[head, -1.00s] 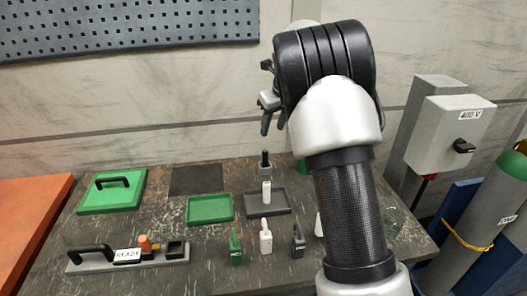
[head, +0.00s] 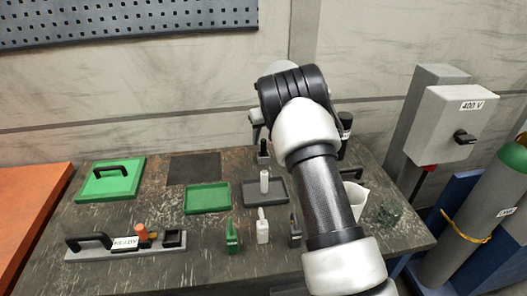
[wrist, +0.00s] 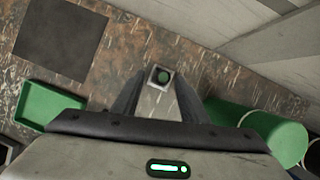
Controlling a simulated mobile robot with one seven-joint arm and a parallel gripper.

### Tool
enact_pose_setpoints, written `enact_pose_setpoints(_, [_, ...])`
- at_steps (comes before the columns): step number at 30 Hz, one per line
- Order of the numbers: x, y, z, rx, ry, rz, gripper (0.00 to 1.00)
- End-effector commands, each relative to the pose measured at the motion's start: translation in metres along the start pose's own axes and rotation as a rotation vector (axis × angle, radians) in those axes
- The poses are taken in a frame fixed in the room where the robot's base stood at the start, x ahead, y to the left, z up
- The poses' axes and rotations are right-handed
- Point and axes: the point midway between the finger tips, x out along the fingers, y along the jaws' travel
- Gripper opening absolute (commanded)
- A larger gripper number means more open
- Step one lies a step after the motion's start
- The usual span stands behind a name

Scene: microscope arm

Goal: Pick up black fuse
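The dark fuse-shaped piece (head: 295,232) stands upright at the right end of a front row, partly hidden by my arm. A green piece (head: 232,238) and a white piece (head: 263,228) of similar shape stand to its left. My gripper (head: 257,128) is over the back of the table, behind the grey tray and away from that row. A small black upright piece (head: 263,155) stands just below it. In the wrist view, the spread fingers of my gripper (wrist: 160,95) flank a grey square top with a dark green round centre (wrist: 162,76); contact cannot be told.
A grey tray (head: 248,199) holds a white cylinder (head: 264,181). A green tray (head: 207,210) and a green lid with a handle (head: 110,188) lie left. A holder marked READY (head: 90,253) is front left. A green cylinder (wrist: 270,135) lies right of my gripper in the wrist view.

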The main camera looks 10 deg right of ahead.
Motion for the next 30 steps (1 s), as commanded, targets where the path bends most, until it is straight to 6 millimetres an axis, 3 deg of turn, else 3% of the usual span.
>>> enact_pose_setpoints(12, [0.050, -0.006, -0.006, 0.000, 0.000, 0.000, 0.40])
enact_pose_setpoints(20, [0.052, -0.005, -0.005, 0.000, 0.000, 0.000, 0.40])
enact_pose_setpoints(27, [0.052, -0.005, -0.005, 0.000, 0.000, 0.000, 0.01])
enact_pose_setpoints(30, [0.052, -0.005, -0.005, 0.000, 0.000, 0.000, 0.00])
